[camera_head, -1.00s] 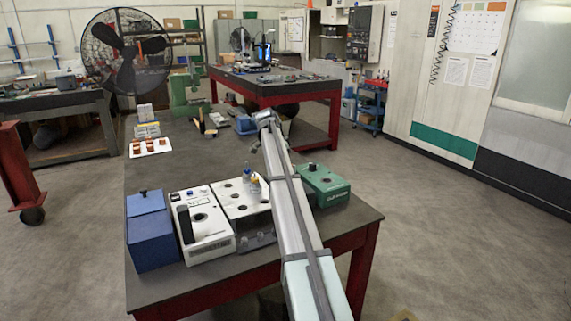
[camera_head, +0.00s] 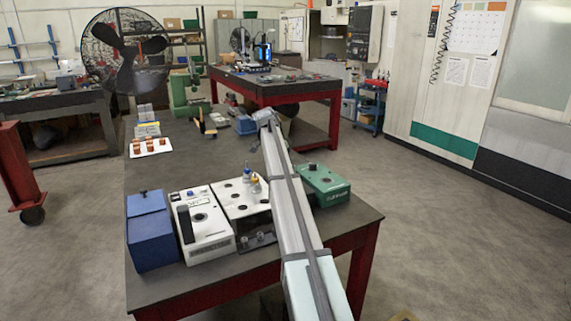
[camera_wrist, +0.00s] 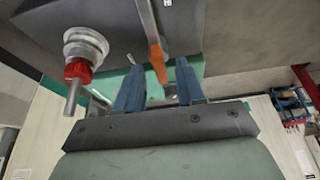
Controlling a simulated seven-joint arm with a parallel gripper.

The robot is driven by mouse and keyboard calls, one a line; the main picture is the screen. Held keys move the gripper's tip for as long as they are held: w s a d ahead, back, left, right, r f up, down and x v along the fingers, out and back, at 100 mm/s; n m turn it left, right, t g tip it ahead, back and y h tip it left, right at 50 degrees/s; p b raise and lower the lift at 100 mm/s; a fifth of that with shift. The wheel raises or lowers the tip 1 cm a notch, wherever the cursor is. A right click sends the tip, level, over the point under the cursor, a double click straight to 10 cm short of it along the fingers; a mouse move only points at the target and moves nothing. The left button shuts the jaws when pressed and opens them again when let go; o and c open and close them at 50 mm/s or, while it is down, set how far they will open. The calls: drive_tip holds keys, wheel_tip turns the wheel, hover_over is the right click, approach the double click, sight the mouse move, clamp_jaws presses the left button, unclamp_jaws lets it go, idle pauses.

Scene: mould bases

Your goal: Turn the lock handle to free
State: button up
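In the wrist view, a metal lever with an orange end (camera_wrist: 157,62) comes down from a dark grey block (camera_wrist: 110,22); I take it for the lock handle. My gripper (camera_wrist: 160,72) has two blue fingers, spread apart. The orange end lies between the fingertips in the picture, with gaps on both sides; contact does not show. Left of the lever, a round metal fitting with a red collar and a metal pin (camera_wrist: 78,68) sticks out of the block. In the head view, my arm reaches away over the table, and the fingers and handle cannot be made out.
My arm passes above the table (camera_head: 160,165), between a white unit (camera_head: 240,200) and a green box (camera_head: 322,186). A blue box (camera_head: 150,232) and another white unit (camera_head: 203,226) stand left. A white tray (camera_head: 151,147) and a green machine (camera_head: 190,92) are farther back.

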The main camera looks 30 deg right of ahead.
drive_tip(key=v, duration=1.3)
drive_tip(key=shift+a+r, duration=0.15)
